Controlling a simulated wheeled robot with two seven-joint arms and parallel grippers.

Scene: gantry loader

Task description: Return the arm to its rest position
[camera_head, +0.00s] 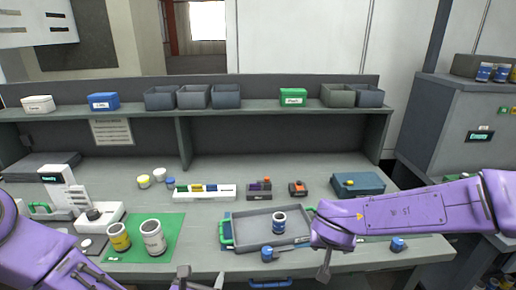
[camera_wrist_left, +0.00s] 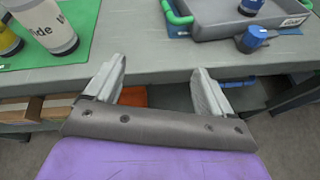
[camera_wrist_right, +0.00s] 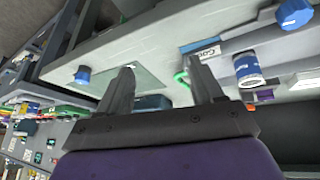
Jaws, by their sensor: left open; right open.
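My left gripper (camera_head: 201,279) is at the front edge of the bench, low in the head view. Its fingers are spread and empty in the left wrist view (camera_wrist_left: 158,70), with the bench edge beyond them. My right gripper (camera_head: 325,265) hangs at the front edge, right of the grey tray (camera_head: 236,238). In the right wrist view (camera_wrist_right: 158,68) its fingers are apart with nothing between them. My right arm reaches in from the right over the bench. A blue-and-white can (camera_head: 279,223) stands in the tray.
A green mat (camera_head: 176,222) holds a yellow can (camera_head: 119,237) and a white can (camera_head: 153,237). Blue-capped items (camera_head: 267,254) (camera_head: 398,244) sit near the front edge. Several bins (camera_head: 194,97) line the shelf. A blue box (camera_head: 358,184) stands at the right.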

